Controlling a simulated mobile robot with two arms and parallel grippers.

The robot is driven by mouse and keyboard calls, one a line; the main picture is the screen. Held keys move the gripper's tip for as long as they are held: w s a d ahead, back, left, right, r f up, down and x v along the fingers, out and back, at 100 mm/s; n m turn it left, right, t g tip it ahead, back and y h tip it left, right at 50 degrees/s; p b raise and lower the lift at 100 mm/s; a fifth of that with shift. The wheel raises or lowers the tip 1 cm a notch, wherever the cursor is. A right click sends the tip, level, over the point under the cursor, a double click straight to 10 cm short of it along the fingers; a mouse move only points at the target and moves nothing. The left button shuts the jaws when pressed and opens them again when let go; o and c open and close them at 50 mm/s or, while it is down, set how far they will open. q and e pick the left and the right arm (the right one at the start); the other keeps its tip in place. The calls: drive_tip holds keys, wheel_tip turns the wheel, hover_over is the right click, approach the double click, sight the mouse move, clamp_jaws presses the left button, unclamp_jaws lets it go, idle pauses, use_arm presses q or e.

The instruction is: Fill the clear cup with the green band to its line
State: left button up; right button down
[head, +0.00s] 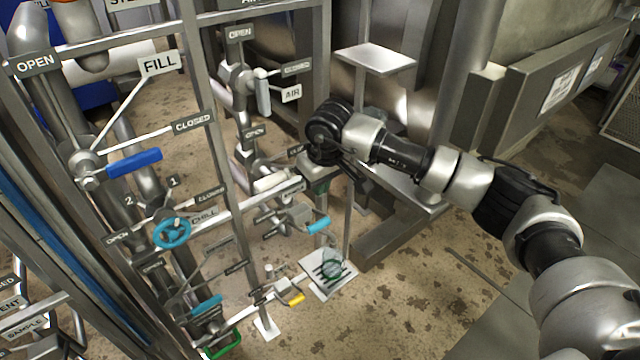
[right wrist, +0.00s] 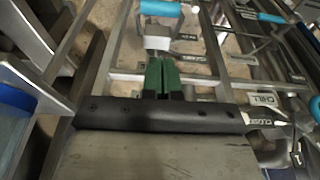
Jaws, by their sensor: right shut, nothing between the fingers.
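The clear cup (head: 332,266) stands on a small white stand (head: 312,262) with dark slots, low in the middle of the head view. It looks small there, and its fill line and level cannot be read. A small valve with a light-blue handle (head: 319,226) sits above the cup. My right gripper (head: 319,187) points down above that handle, apart from it. Its green fingers (right wrist: 161,76) are together and empty in the right wrist view. A light-blue handle (right wrist: 160,8) shows beyond the fingertips there. My left gripper is out of view.
A pipe rack with labelled valves fills the left side, including a dark-blue FILL lever (head: 134,161) and a blue handwheel (head: 172,233). Yellow (head: 297,299) and green (head: 224,346) handles sit low. A square metal plate (head: 375,58) stands behind my right wrist. Floor at the lower right is mostly clear.

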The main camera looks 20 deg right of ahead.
drive_tip(key=b, duration=0.1)
hover_over(317, 223)
drive_tip(key=x, duration=0.7)
drive_tip(key=shift+s+d+f, duration=0.2)
drive_tip(key=shift+s+f, duration=0.05)
drive_tip(key=shift+s, duration=0.1)
drive_tip(key=shift+s+d+f, duration=0.1)
drive_tip(key=shift+s+f, duration=0.1)
drive_tip(key=shift+f, duration=0.75)
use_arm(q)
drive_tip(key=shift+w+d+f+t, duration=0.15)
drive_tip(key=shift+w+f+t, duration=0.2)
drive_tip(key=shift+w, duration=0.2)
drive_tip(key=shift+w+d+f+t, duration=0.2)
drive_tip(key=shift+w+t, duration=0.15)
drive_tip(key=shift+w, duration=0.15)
use_arm(e)
drive_tip(key=shift+f, duration=0.4)
use_arm(q)
drive_tip(key=shift+b, duration=0.3)
